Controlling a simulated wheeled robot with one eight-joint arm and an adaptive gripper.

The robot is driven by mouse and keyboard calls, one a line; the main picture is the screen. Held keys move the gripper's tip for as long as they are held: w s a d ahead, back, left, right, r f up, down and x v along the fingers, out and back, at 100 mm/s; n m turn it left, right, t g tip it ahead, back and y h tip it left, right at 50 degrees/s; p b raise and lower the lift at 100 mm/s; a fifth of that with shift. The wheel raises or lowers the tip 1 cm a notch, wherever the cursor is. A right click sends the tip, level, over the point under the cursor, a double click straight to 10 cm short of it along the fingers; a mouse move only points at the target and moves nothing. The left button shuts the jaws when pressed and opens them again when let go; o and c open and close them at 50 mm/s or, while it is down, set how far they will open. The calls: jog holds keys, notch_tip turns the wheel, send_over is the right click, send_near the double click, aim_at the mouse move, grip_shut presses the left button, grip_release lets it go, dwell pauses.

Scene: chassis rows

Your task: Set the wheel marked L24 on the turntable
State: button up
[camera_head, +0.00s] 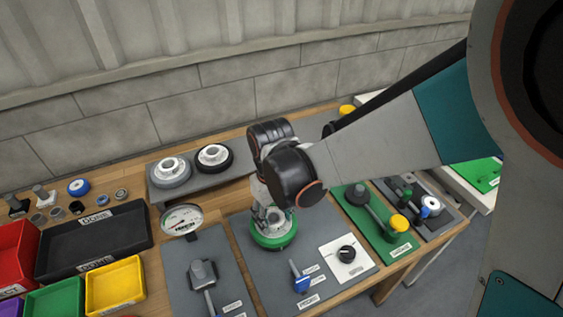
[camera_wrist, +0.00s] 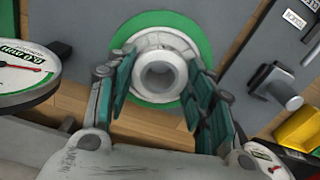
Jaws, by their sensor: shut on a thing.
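In the wrist view the green rim (camera_wrist: 200,40) shows behind the fingers, and my gripper (camera_wrist: 161,65) is shut on the pale hub from both sides. I cannot read an L24 mark on this wheel. The turntable cannot be made out; anything under the wheel is hidden by it. I cannot tell whether the wheel rests on something or hangs just above the board.
A grey wheel (camera_head: 170,172) and a black wheel (camera_head: 213,157) stand on a shelf behind. A dial gauge (camera_head: 182,218) rises to the left. Bins (camera_head: 115,287) fill the left.

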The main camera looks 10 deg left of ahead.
jog(key=shift+f+b, duration=0.75)
jog(key=shift+f, duration=0.3)
jog(key=o, duration=1.5)
jog(key=shift+c, duration=0.2)
jog(key=shift+r, duration=0.15)
